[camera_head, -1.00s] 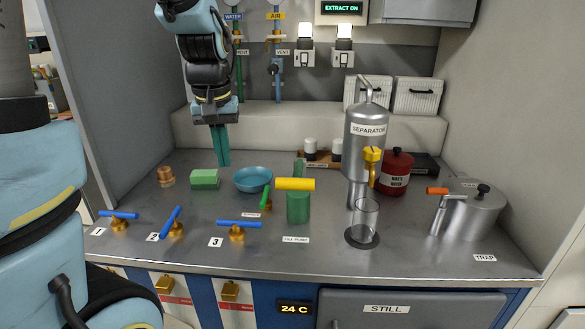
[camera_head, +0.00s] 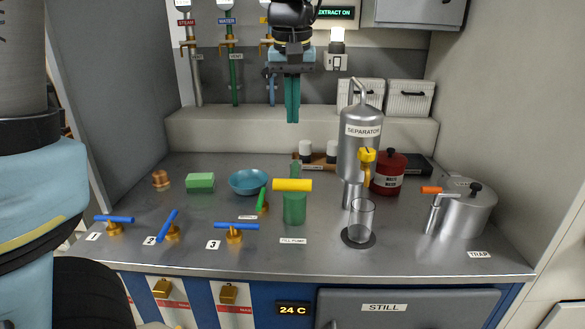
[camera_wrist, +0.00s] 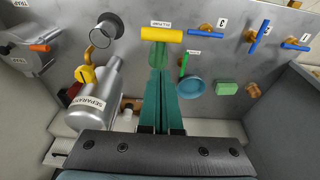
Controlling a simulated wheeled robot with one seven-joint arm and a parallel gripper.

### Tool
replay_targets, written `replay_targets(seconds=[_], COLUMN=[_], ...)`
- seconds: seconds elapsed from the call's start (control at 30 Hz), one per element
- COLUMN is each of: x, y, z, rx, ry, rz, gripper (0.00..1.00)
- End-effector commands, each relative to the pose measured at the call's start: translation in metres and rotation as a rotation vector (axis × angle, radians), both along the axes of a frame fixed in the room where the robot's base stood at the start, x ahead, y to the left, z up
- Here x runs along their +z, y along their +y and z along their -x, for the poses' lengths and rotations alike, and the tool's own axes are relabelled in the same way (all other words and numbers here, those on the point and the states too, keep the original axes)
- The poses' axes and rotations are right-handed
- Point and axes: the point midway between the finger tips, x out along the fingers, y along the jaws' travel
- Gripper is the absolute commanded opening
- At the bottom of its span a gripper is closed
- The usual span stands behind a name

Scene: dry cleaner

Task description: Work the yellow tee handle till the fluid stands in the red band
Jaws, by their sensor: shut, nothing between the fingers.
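The yellow tee handle (camera_head: 292,185) lies crosswise on top of the green fill pump (camera_head: 294,209) near the middle of the counter. It also shows in the wrist view (camera_wrist: 162,34). My gripper (camera_head: 292,120) is shut and empty, pointing down, well above and behind the handle, apart from it. In the wrist view my green fingers (camera_wrist: 158,80) lie together below the handle. A clear glass cylinder (camera_head: 361,218) stands on a dark round base to the right of the pump, below the separator. I see no fluid in it and cannot make out a red band.
The silver separator (camera_head: 360,148) with a yellow tap (camera_head: 367,160) stands right of my gripper. A blue bowl (camera_head: 249,181), green sponge (camera_head: 200,182) and blue-handled valves (camera_head: 236,227) are at left. A red can (camera_head: 389,174) and steel trap pot (camera_head: 467,214) are at right.

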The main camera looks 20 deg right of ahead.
Motion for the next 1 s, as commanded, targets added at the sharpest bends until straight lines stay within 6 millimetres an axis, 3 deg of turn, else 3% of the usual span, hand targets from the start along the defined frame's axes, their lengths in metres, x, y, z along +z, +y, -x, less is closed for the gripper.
replay_targets(seconds=[0.27, 0.77, 1.0], x=[-0.008, -0.101, -0.13], y=[-0.001, -0.007, -0.005], z=[-0.001, -0.019, -0.012], rx=[0.0, 0.002, 0.001], ry=[0.002, 0.003, 0.002], rz=[-0.001, -0.005, -0.002], gripper=[0.0, 0.0, 0.0])
